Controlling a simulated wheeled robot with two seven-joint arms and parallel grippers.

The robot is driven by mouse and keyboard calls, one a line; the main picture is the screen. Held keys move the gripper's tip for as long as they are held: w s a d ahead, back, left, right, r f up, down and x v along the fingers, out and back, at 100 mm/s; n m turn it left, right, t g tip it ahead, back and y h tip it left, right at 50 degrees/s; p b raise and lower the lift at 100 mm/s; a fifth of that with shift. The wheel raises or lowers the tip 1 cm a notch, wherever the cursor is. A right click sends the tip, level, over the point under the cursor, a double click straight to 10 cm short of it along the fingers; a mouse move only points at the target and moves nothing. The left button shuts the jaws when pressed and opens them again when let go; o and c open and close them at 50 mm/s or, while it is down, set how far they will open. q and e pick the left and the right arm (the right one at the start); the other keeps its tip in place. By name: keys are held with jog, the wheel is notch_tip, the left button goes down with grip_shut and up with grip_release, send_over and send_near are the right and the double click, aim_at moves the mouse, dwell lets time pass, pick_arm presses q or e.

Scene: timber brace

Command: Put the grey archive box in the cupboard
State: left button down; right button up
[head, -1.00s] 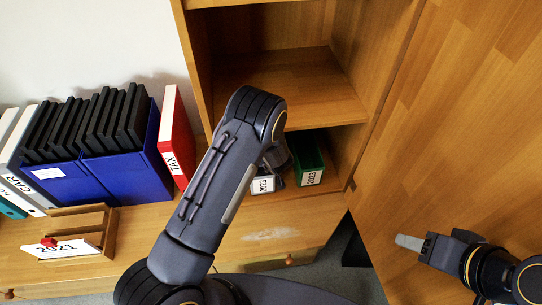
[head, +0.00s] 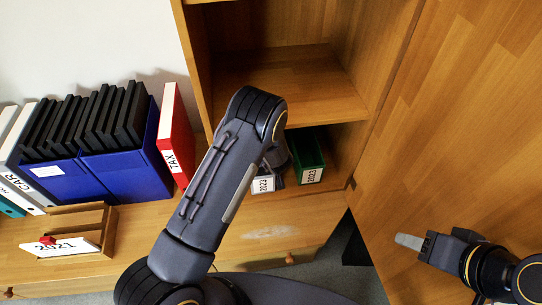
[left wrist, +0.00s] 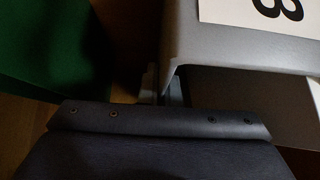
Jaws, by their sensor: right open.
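The grey archive box (head: 279,182) stands in the lower compartment of the cupboard (head: 355,104). Its white label faces out, and my left arm hides much of it in the head view. It fills the upper right of the left wrist view (left wrist: 225,52). My left gripper (left wrist: 163,85) is at the box's near edge, beside its left corner in that view. Its fingers are dark and partly hidden, so I cannot tell whether they grip the box. My right gripper (head: 408,242) is open and empty, in front of the wooden panel at the right.
A green box (head: 308,160) stands right of the grey one. A red TAX binder (head: 176,135), blue holders (head: 128,174) with black files, and a wooden tray (head: 108,232) with a 2021 card are at left. The upper shelf (head: 290,85) is bare where visible.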

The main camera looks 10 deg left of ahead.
pick_arm(q)
jog(key=shift+w+r, duration=0.1)
jog(key=c, duration=1.6)
grip_release()
jog(key=shift+o, duration=0.2)
jog(key=shift+s, duration=0.2)
jog(key=shift+s+d+r+p, duration=0.15)
jog(key=shift+s+r+p, duration=0.1)
jog(key=shift+r+p, duration=0.2)
jog(key=shift+p+v, duration=1.3)
jog(key=shift+v, duration=1.1)
jog(key=s+d, duration=0.3)
jog(key=s, duration=0.6)
jog(key=s+d+b, duration=0.1)
jog(key=s+d, duration=0.3)
jog(key=s, duration=0.5)
jog(key=shift+s+d, duration=0.25)
jog(key=shift+d, duration=0.1)
